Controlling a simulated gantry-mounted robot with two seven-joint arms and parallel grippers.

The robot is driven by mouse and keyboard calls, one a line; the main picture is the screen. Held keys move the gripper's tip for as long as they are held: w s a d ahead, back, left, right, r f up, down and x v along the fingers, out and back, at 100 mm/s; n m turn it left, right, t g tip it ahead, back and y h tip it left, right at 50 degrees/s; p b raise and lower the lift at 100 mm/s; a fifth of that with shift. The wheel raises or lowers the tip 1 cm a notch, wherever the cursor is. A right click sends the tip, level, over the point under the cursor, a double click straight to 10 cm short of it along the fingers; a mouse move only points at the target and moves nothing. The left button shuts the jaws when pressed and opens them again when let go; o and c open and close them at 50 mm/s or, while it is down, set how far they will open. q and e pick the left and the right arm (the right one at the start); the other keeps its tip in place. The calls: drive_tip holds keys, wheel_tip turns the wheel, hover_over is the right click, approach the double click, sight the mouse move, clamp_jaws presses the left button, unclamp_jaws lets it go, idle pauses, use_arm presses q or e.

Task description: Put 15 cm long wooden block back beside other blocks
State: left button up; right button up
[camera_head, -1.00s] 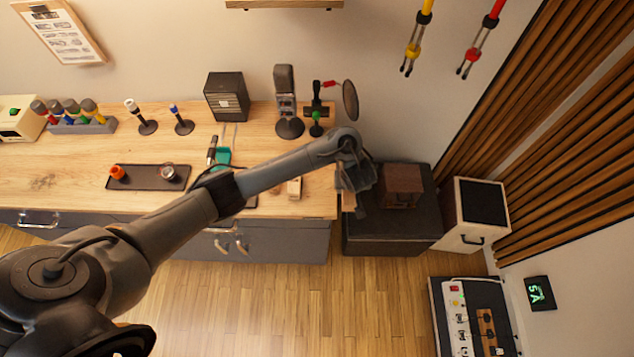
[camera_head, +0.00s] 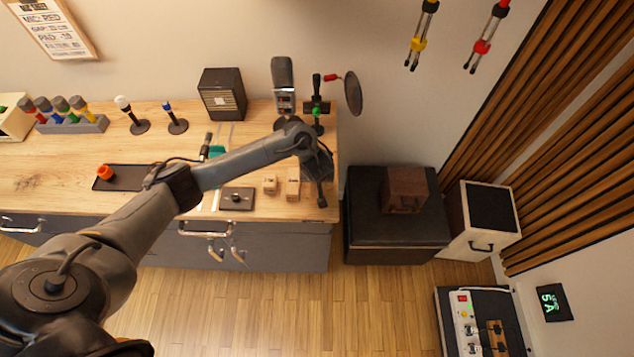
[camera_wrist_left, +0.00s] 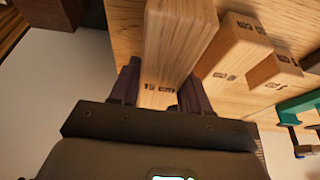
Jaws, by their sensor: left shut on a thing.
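My left gripper (camera_head: 320,192) is above the right end of the wooden workbench (camera_head: 60,165). In the left wrist view its two fingers (camera_wrist_left: 163,92) are shut on the sides of a wooden block (camera_wrist_left: 178,40) marked 15 cm. In the head view the gripper and arm hide most of that block. Beside it on the bench stand two shorter wooden blocks, the middle one (camera_wrist_left: 232,55) and the smallest (camera_wrist_left: 275,72). They also show in the head view, the middle one (camera_head: 293,184) and the smallest (camera_head: 270,185), just left of my gripper. My right gripper is not in view.
A microphone (camera_head: 283,85) and a round pop filter (camera_head: 353,93) stand behind the gripper. A dark square plate (camera_head: 237,199) lies left of the blocks. Right of the bench edge is a black case (camera_head: 375,235) with a brown box (camera_head: 405,190) on it.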

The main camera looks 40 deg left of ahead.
use_arm(q)
wheel_tip(320, 180, down, 2)
drive_tip(key=shift+f+b, duration=0.15)
drive_tip(key=shift+b, duration=0.15)
drive_tip(key=shift+f, duration=0.1)
drive_tip(key=o, duration=1.2)
drive_tip(key=shift+f, duration=0.1)
drive_tip(key=shift+o, duration=0.2)
